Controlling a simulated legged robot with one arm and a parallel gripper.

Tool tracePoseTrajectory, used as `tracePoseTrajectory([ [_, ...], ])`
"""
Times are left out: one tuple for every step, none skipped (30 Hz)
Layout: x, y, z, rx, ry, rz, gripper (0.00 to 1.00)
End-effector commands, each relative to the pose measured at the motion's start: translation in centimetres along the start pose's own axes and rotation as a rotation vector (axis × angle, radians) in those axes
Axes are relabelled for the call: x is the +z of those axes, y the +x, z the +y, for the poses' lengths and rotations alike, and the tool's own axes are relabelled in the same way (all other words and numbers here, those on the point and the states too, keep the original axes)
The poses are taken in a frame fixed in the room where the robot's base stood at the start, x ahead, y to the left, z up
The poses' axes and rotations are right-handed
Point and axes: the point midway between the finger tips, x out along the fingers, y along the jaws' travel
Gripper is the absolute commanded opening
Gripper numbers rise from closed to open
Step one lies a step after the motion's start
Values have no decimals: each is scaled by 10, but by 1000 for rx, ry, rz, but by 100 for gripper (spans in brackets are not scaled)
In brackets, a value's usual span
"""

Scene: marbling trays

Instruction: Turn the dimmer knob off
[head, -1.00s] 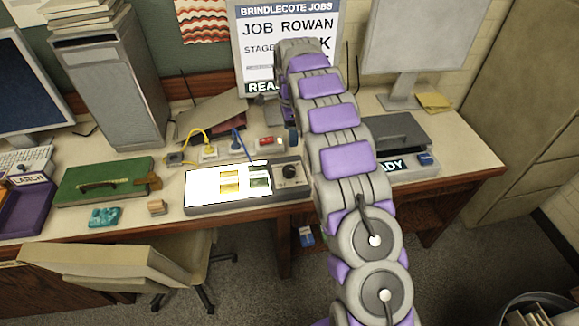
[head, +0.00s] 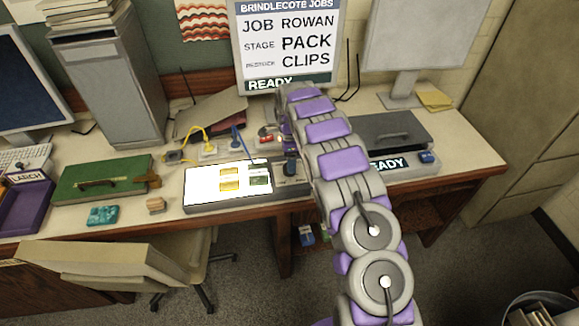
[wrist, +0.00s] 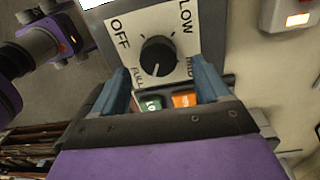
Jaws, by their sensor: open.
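The black dimmer knob (wrist: 158,55) sits on a pale plate marked OFF, LOW, MID and FULL in the wrist view. Its white pointer line points toward FULL. My gripper (wrist: 160,72) is open, with one blue finger on either side of the knob; whether they touch it I cannot tell. The panel's surface glows bright white.
A green button (wrist: 150,103) and an orange button (wrist: 185,99) lie beside the knob plate. A monitor (head: 290,45) stands behind.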

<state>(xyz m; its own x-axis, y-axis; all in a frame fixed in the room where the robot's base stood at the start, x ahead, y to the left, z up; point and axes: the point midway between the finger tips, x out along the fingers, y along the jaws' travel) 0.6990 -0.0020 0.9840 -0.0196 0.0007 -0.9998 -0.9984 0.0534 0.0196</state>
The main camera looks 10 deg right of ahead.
Motion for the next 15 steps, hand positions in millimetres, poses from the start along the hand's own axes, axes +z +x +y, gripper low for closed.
tracePoseTrajectory([
  [0,10,1,2,0,0,76],
  [0,15,0,2,-1,0,76],
  [0,20,0,2,-1,0,76],
  [0,24,1,3,0,0,76],
  [0,27,1,3,0,0,76],
  [0,30,1,3,1,0,76],
  [0,32,1,3,1,0,76],
  [0,34,1,3,1,0,76],
  [0,35,1,3,1,0,76],
  [0,36,1,2,1,0,76],
  [0,37,1,2,1,0,76],
  [0,37,1,2,1,0,76],
  [0,38,1,2,0,0,76],
  [0,38,1,1,0,0,76],
  [0,38,1,1,0,0,76],
])
